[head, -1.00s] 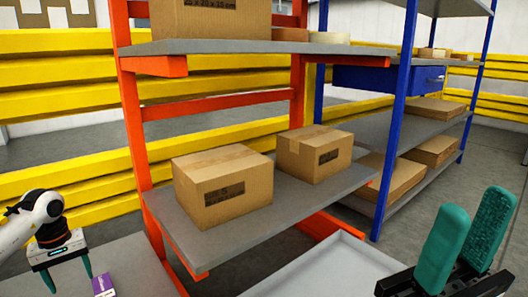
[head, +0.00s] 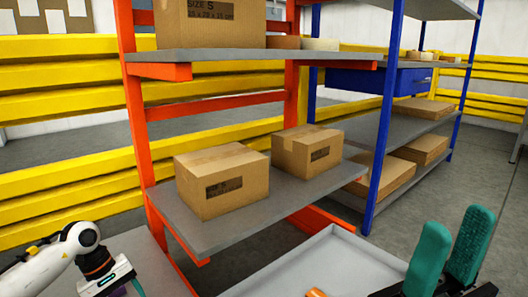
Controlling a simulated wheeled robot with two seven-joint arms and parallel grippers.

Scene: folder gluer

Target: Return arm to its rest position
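My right gripper (head: 446,258) is in the lower right of the head view. Its two green fingers point up and stand apart with nothing between them. My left gripper (head: 128,290) is at the lower left, at the end of the white arm. Its green fingertips are mostly cut off by the bottom edge, so its opening does not show. A small purple thing shows in part beside its fingers at the bottom edge.
An orange-framed shelf (head: 270,207) with two cardboard boxes (head: 222,180) (head: 307,151) stands ahead. A blue-framed shelf (head: 386,120) is behind it at right. A grey tray (head: 318,262) lies in front, with an orange thing (head: 316,293) at its lower edge.

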